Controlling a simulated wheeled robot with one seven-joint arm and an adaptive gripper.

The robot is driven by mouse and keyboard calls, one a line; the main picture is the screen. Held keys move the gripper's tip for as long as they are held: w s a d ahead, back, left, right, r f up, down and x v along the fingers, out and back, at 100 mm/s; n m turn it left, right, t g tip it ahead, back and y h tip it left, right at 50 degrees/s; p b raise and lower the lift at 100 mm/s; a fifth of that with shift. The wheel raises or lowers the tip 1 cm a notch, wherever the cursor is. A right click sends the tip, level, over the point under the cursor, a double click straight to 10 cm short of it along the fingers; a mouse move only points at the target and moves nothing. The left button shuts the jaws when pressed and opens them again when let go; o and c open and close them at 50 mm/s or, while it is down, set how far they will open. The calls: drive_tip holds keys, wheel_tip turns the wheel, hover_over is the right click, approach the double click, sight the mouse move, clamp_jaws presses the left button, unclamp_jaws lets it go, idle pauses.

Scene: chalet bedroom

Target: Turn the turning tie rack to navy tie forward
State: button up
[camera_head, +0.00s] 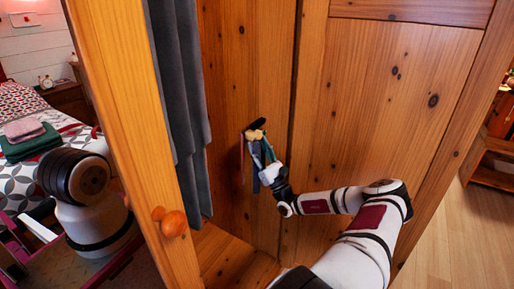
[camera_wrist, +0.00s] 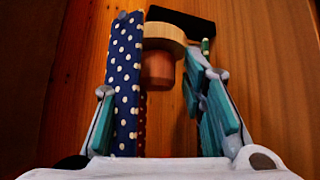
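The turning tie rack shows in the wrist view as a pale round wooden disc (camera_wrist: 165,38) with a red-brown cylinder below it and a black bar (camera_wrist: 190,24) behind. A navy tie with white dots (camera_wrist: 125,75) hangs on the left side of the disc. In the head view the rack (camera_head: 256,126) is small on the wooden panel, with ties partly hidden by my gripper. My gripper (camera_wrist: 160,95) is open around the rack's lower part, one teal-padded finger on each side. The left finger is close beside the navy tie; I cannot tell whether they touch. Other ties are mostly hidden.
A wooden wardrobe post with a round knob (camera_head: 174,223) stands at the left front. A grey hanging cloth (camera_head: 180,100) is left of the rack. Wooden panels (camera_head: 385,95) close in behind and to the right. A bed (camera_head: 30,135) is farther left.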

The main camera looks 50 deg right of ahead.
drive_tip(key=shift+w+a+f+n+t+y+b, duration=0.15)
drive_tip(key=shift+n+y+b, duration=0.4)
drive_tip(key=shift+y, duration=0.85)
drive_tip(key=shift+w+r+n+t+y+b, duration=0.15)
drive_tip(key=shift+n+y+b, duration=0.2)
drive_tip(key=shift+n+y, duration=0.75)
drive_tip(key=y, duration=0.3)
drive_tip(key=shift+s+b, duration=0.1)
drive_tip(key=shift+b, duration=0.2)
drive_tip(key=o, duration=1)
drive_tip(key=shift+a, duration=0.1)
drive_tip(key=shift+s+h, duration=0.1)
drive_tip(key=shift+h, duration=0.2)
